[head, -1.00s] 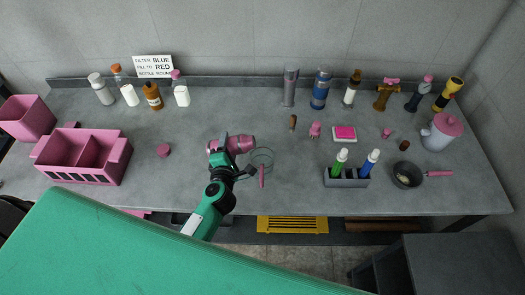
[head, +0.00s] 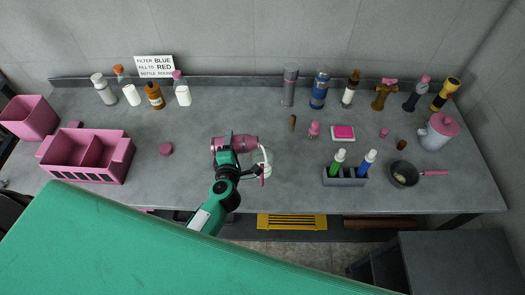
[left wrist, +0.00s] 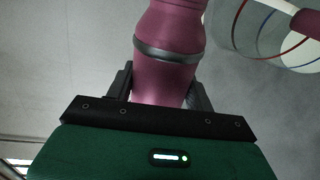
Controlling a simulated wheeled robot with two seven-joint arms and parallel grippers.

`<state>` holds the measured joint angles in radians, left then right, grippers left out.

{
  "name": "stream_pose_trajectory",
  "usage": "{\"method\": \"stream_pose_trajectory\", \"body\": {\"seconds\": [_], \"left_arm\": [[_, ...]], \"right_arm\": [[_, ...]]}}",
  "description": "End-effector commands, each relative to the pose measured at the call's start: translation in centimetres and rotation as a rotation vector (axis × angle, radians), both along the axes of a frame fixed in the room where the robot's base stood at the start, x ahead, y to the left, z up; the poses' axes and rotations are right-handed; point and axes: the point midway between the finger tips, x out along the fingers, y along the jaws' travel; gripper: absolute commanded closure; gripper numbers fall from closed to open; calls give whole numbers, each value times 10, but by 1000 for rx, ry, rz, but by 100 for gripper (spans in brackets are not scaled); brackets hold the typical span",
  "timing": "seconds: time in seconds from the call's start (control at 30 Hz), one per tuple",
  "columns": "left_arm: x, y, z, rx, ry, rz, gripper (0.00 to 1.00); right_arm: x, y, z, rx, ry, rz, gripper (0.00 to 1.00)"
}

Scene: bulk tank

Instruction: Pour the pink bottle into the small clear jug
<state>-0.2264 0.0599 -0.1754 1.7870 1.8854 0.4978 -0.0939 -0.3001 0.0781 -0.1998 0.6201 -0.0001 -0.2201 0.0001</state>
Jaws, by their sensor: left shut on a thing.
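My left gripper (head: 228,156) is shut on the pink bottle (head: 244,143), which lies nearly level in the head view with its narrower end to the right. The bottle also shows in the left wrist view (left wrist: 170,32), with a dark band around it, between my fingers (left wrist: 162,88). The small clear jug (head: 268,155) stands just right of the bottle's end, with a pink handle. In the left wrist view the jug (left wrist: 250,45) shows a blue ring and a red ring. A pale patch shows in it; whether that is liquid is unclear. My right gripper is out of view.
A sign (head: 154,67) on the wall mentions blue and red lines. A pink caddy (head: 118,152) stands at left, a grey holder (head: 345,181) with green and blue bottles at right. A pink puck (head: 166,149) lies left of my gripper. Several bottles line the back.

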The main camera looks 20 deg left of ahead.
Motion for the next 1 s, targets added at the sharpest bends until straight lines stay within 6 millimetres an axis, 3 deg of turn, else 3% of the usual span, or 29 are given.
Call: {"method": "stream_pose_trajectory", "body": {"seconds": [1.0], "left_arm": [[1, -1, 0, 106, 35, 1, 77]], "right_arm": [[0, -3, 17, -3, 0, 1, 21]]}}
